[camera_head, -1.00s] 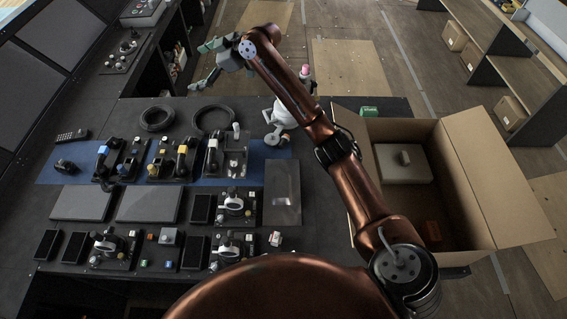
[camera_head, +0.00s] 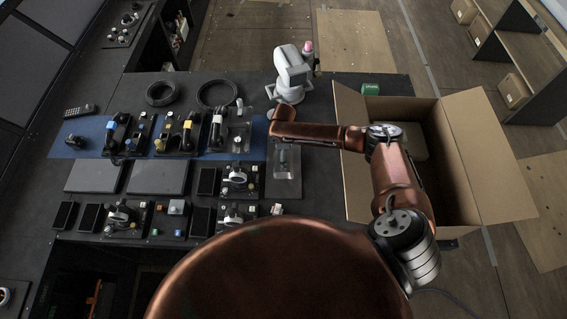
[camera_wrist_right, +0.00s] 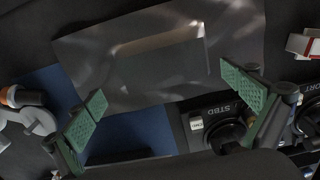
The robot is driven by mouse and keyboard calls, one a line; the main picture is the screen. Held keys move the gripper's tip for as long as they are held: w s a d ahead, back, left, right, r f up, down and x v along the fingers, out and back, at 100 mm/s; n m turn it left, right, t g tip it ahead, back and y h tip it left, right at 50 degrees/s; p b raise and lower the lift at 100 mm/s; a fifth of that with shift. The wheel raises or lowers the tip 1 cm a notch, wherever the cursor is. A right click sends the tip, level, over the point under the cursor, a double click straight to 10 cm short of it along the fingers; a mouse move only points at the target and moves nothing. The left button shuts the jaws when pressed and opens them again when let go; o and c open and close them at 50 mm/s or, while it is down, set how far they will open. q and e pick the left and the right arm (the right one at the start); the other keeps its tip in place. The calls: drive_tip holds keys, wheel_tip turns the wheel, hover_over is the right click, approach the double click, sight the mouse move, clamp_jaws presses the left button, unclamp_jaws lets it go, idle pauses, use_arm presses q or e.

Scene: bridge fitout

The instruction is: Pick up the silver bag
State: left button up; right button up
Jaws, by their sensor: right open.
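The silver bag (camera_head: 285,189) lies flat on the dark console top, right of the small devices. It looks like a thin shiny pouch with a raised rectangular middle. It fills much of the upper part of the right wrist view (camera_wrist_right: 165,58). My right gripper (camera_wrist_right: 170,95) is open, its green-padded fingers wide apart over the bag's near edge, with nothing between them. I cannot tell the exact height of the fingers above the bag. My left gripper is not in view.
An open cardboard box (camera_head: 462,160) stands right of the console. A white device (camera_head: 290,75) stands behind the bag. Lever units and dark flat panels (camera_head: 158,177) crowd the left. Two black rings (camera_head: 216,94) lie farther back. A STBD-labelled unit (camera_wrist_right: 212,118) sits close beside the bag.

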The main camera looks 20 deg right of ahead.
drive_tip(key=f+p, duration=0.1)
drive_tip(key=f, duration=0.4)
drive_tip(key=shift+s, duration=0.2)
drive_tip(key=c, duration=1.2)
drive_tip(key=shift+c, duration=0.2)
drive_tip(key=shift+r, duration=0.6)
drive_tip(key=d+r, duration=0.1)
drive_tip(key=r, duration=0.1)
drive_tip(key=w+d+r+b, duration=0.1)
drive_tip(key=r, duration=0.1)
drive_tip(key=d+r+b, duration=0.1)
drive_tip(key=d+r, duration=0.1)
drive_tip(key=shift+w+r, duration=0.3)
drive_tip(key=shift+r, duration=0.05)
drive_tip(key=w+d+r+b, duration=0.2)
drive_tip(key=d+r, duration=0.3)
drive_tip(key=d, duration=0.4)
drive_tip(key=shift+w+b, duration=0.4)
drive_tip(key=shift+w, duration=0.15)
drive_tip(key=shift+r, duration=0.1)
